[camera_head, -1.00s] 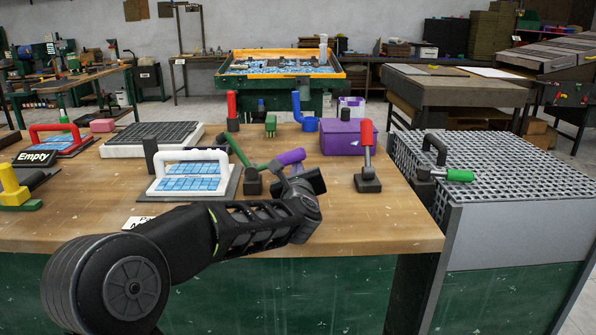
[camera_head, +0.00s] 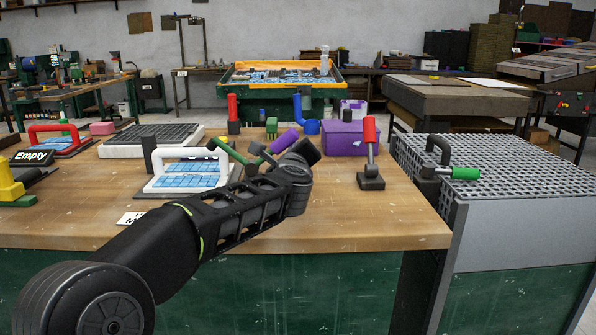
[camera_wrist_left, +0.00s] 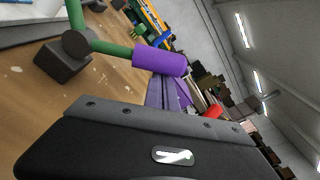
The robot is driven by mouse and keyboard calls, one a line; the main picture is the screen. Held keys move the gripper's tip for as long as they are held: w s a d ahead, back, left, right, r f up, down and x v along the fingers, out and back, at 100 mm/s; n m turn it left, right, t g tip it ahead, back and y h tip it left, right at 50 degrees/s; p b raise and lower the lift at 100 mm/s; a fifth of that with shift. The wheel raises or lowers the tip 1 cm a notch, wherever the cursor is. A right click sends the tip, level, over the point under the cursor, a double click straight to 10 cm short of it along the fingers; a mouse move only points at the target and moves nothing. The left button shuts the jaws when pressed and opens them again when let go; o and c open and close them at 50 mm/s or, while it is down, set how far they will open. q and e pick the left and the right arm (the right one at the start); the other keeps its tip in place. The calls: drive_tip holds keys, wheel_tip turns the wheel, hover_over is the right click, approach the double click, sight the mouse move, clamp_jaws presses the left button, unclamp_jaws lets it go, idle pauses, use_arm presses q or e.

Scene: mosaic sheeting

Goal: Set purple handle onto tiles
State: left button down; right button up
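The purple handle (camera_head: 284,141) is a sleeve on the end of a green bent tool. The tool has a dark block at its joint, clear in the left wrist view, where the purple handle (camera_wrist_left: 159,61) lies just beyond the black gripper body (camera_wrist_left: 150,140). My left gripper (camera_head: 305,151) is right beside the purple handle in the head view. Its fingers are hidden, so a hold cannot be told. Blue tiles (camera_head: 192,174) lie on a dark board, under a white-handled frame, left of the gripper. My right gripper is not in view.
A red-handled tool (camera_head: 369,150) stands right of the gripper, with a purple box (camera_head: 339,136) behind. A grey tray (camera_head: 152,140) and an "Empty" sign (camera_head: 33,157) are at left. The table's right front (camera_head: 400,215) is clear. A grated bench (camera_head: 500,168) stands at right.

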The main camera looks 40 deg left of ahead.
use_arm(q)
drive_tip(key=s+a+r+n+b, duration=0.1)
drive_tip(key=s+a+r+n, duration=0.2)
drive_tip(key=a+r, duration=0.2)
drive_tip(key=shift+s+r+b, duration=0.35)
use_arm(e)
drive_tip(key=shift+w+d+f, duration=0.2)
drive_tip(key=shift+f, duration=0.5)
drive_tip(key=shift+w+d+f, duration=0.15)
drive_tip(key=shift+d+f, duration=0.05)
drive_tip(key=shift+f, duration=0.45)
